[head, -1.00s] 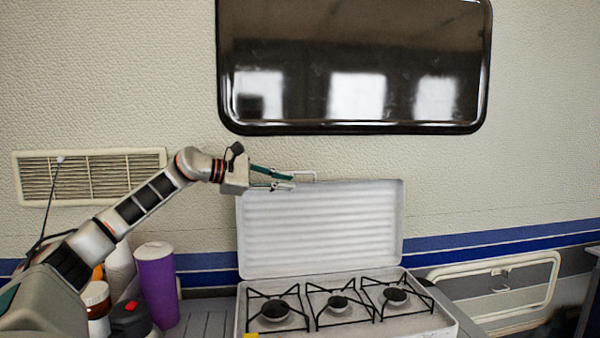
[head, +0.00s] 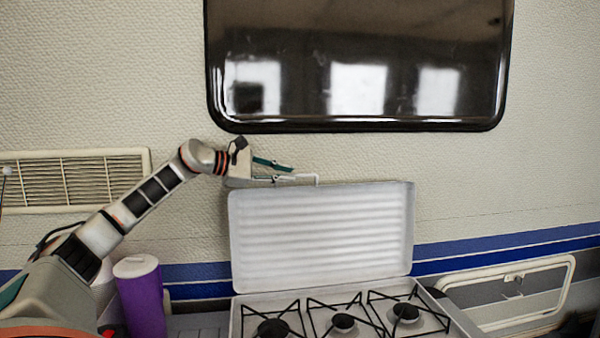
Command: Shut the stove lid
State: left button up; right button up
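The white stove lid (head: 322,236) stands upright, hinged at the back of the three-burner stove (head: 236,322). A pale handle (head: 305,177) shows at the lid's top edge. My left gripper (head: 285,171) is at the lid's top left, level with the handle. Its fingers are apart, one dark green finger above and the other close to the handle; I cannot tell whether they touch it. My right gripper is not in view.
A purple cup (head: 141,298) and a white container (head: 103,285) stand left of the stove, near my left arm. A dark window (head: 358,65) is in the wall above. A framed hatch (head: 515,290) is at the right.

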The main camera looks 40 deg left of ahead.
aim_at(297, 175)
pick_arm(q)
jog(key=p+x, duration=0.2)
jog(key=x, duration=0.2)
jog(key=shift+w+d+r, duration=0.1)
jog(key=shift+w+d, duration=0.05)
jog(key=shift+w, duration=0.2)
jog(key=shift+w+d+f, duration=0.15)
jog(key=shift+w+f, duration=0.1)
jog(key=shift+w, duration=0.1)
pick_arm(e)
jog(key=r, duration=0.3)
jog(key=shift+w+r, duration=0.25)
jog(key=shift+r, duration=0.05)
pick_arm(q)
jog(key=shift+c, duration=0.5)
grip_shut()
